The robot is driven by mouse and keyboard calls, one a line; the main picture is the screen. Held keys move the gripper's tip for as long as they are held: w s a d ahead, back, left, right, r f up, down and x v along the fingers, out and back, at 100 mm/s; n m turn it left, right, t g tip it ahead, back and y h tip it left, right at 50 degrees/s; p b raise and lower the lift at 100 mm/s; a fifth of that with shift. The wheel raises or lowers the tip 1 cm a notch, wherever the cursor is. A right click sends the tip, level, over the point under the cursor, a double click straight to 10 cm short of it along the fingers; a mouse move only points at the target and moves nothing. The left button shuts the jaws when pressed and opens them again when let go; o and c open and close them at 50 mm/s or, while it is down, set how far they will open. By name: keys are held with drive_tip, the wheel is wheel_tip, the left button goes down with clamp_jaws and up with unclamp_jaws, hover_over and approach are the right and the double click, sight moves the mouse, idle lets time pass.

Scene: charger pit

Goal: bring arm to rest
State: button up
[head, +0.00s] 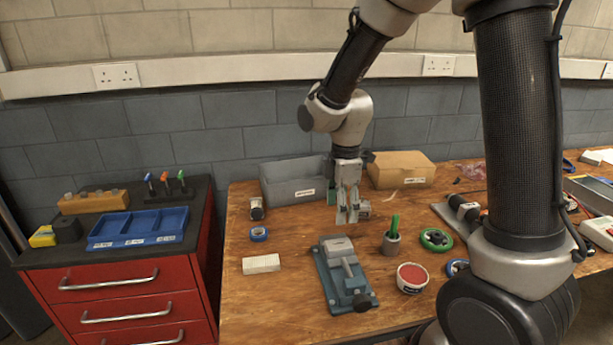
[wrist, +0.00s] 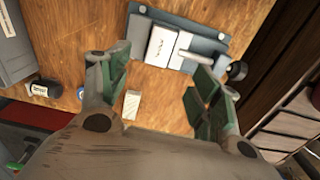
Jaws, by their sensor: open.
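My arm reaches over the wooden workbench (head: 290,300) from the upper right of the head view. My gripper (head: 346,218) points down above the back middle of the bench, in front of the grey bin (head: 292,184). In the wrist view my gripper (wrist: 155,105) shows two green-padded fingers spread apart. A white block (wrist: 131,104) appears between them, lower down on the bench. The fingers hold nothing.
A blue-grey vise (head: 342,275), a cup with a green item (head: 391,240), a red-topped tub (head: 412,278) and a green tape roll (head: 436,239) stand near the gripper. A cardboard box (head: 401,170) is behind. A red drawer cabinet (head: 130,293) stands left.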

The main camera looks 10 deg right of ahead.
drive_tip(key=s+d+r+m+t, duration=0.4)
drive_tip(key=s+d+r+m, duration=1.1)
drive_tip(key=s+r+m, duration=0.2)
drive_tip(key=shift+s+r+m, duration=0.3)
drive_tip(key=shift+s+m, duration=0.2)
drive_tip(key=shift+s, duration=0.5)
